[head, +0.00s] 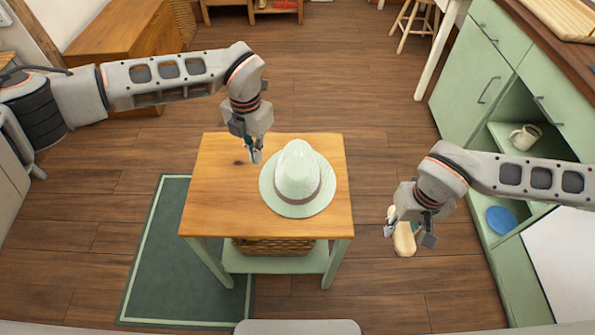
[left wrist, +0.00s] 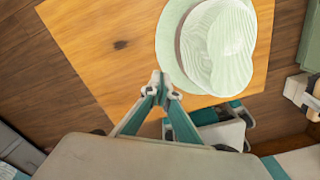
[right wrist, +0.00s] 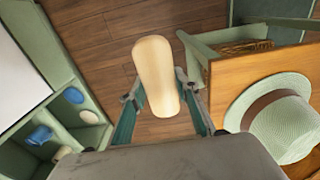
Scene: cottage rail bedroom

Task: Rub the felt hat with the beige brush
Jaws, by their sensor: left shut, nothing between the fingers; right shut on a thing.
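The pale green felt hat (head: 298,176) with a brown band sits brim down on the wooden table top (head: 212,190). It also shows in the left wrist view (left wrist: 218,45) and the right wrist view (right wrist: 285,120). My left gripper (head: 255,157) is shut and empty above the table, just left of the hat; its tips (left wrist: 162,82) meet in the left wrist view. My right gripper (head: 408,238) is shut on the beige brush (right wrist: 157,75), right of the table and apart from the hat. The brush's bristles are not visible.
A wicker basket (head: 270,247) sits on the table's lower shelf (head: 300,262). Green cabinets (head: 466,85) stand at the right, with a mug (head: 525,137) and a blue item (head: 501,220) on open shelves. A dark green rug (head: 160,265) lies at the left. Open floor lies behind the table.

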